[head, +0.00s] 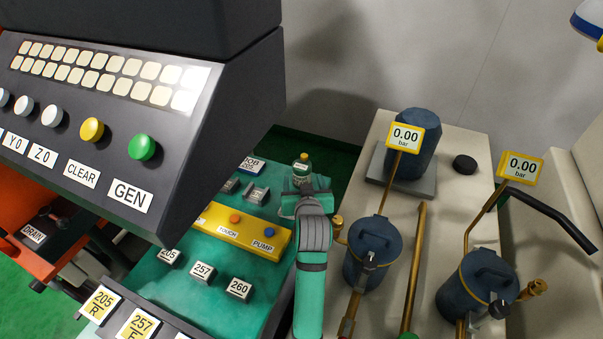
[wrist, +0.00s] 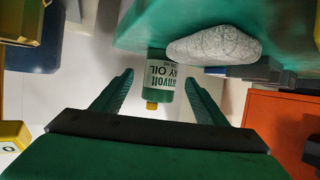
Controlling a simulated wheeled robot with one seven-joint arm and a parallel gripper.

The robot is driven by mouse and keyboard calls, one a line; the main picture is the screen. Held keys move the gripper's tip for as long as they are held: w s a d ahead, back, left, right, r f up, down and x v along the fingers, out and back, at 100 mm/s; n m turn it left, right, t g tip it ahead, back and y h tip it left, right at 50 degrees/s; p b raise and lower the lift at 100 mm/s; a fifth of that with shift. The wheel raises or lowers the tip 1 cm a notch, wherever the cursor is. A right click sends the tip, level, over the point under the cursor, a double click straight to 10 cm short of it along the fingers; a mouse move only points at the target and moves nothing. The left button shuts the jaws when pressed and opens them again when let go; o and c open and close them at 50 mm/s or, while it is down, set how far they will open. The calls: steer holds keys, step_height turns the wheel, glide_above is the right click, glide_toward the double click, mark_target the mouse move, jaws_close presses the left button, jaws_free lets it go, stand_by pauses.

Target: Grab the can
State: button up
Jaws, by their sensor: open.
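The can (wrist: 157,72) is a small green container with a white label reading "WAY OIL" and a yellow cap. In the wrist view it appears upside down, its base by the teal surface (wrist: 125,35). My gripper (wrist: 159,79) is open, with one finger on each side of the can and visible gaps between. In the head view the can (head: 301,167) shows just beyond my gripper (head: 302,184), at the far end of the teal table (head: 190,292). My gripper and arm hide part of its lower side there.
A pale grey lumpy object (wrist: 213,45) lies close beside the can in the wrist view. A yellow button panel (head: 250,238) and labelled blocks (head: 202,272) sit on the table. The dark control console (head: 100,120) overhangs at left. Gauged pots (head: 375,250) stand at right.

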mark_target(302, 176)
steer(key=shift+f+x, duration=0.2)
steer(key=shift+x, duration=2.5)
steer(key=shift+s, duration=0.1)
steer(key=c, duration=1.3)
steer(key=shift+r, duration=0.1)
steer(key=shift+c, duration=0.2)
